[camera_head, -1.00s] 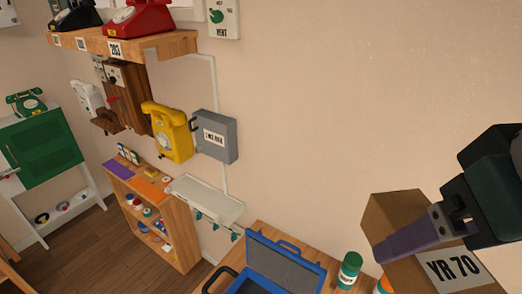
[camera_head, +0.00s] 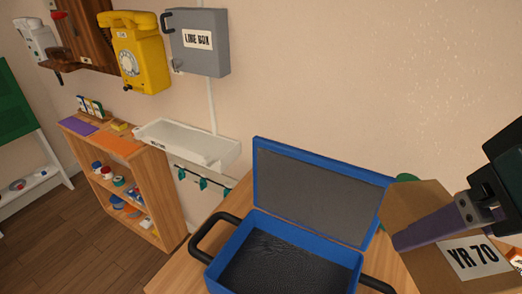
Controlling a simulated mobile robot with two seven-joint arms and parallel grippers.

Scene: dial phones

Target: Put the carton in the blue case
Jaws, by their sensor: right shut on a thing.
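The brown carton (camera_head: 420,202) with a white "YR 70" label is at the right of the head view. My right gripper (camera_head: 432,228) is shut on it, with a purple-grey finger across its face. The blue case (camera_head: 243,247) stands open on a wooden table, lid up at the back, with a dark lined inside that looks empty. The carton is to the right of the case and overlaps the right end of its lid in the picture. I cannot tell the gap between them. My left gripper is not in view.
The wooden table (camera_head: 186,273) has bare room left of the case. Black handles stick out at the case's sides. A green-topped jar (camera_head: 407,177) is partly hidden behind the carton. A white wall tray (camera_head: 190,145), a grey line box (camera_head: 200,45) and a yellow phone (camera_head: 140,60) are on the wall.

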